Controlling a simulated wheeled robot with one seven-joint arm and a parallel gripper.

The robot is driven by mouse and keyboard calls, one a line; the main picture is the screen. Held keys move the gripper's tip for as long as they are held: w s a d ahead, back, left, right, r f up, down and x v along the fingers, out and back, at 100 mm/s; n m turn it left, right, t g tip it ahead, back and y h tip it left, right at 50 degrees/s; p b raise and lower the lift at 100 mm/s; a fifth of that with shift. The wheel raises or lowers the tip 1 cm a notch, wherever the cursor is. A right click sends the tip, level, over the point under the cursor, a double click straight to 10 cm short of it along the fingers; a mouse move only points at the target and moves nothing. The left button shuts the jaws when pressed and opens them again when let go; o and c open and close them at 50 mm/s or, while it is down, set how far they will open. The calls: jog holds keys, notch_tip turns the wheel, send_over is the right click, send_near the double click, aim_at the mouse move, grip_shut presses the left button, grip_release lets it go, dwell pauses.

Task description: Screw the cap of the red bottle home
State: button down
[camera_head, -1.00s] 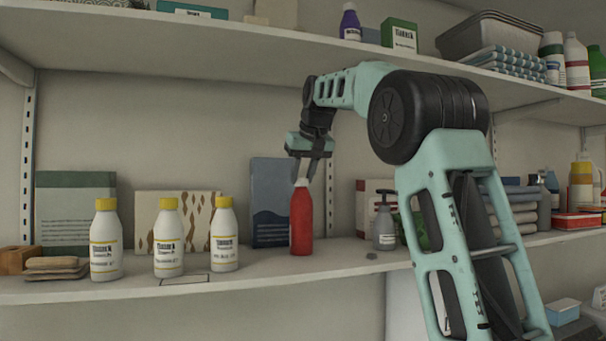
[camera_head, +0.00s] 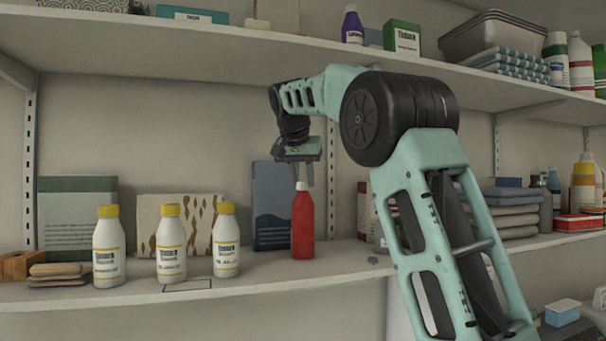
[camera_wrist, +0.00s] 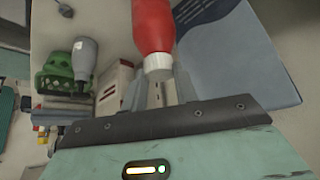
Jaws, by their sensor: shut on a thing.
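The red bottle (camera_head: 303,225) stands upright on the middle shelf, to the right of the white bottles. Its white cap (camera_head: 302,186) is on top. My gripper (camera_head: 304,178) points down from above, with its fingers at the cap. I cannot tell whether a gap remains between cap and bottle.
Several white bottles with yellow caps (camera_head: 170,248) stand to the left. A blue-grey box (camera_head: 270,210) stands close behind the red bottle. A grey pump bottle (camera_wrist: 84,56) and a green object (camera_wrist: 54,72) are nearby. The upper shelf (camera_head: 240,40) runs above my gripper.

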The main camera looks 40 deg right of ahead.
jog(key=shift+m, duration=0.3)
jog(key=m+g, duration=0.2)
jog(key=m, duration=0.1)
jog(key=shift+w+h, duration=0.25)
jog(key=shift+h, duration=0.15)
jog(key=shift+m+g, duration=0.4)
jog(key=shift+m, duration=0.4)
jog(key=c, duration=1)
grip_release()
jog(key=shift+s, duration=0.1)
jog(key=shift+v, duration=3.7)
jog(key=shift+a, duration=0.1)
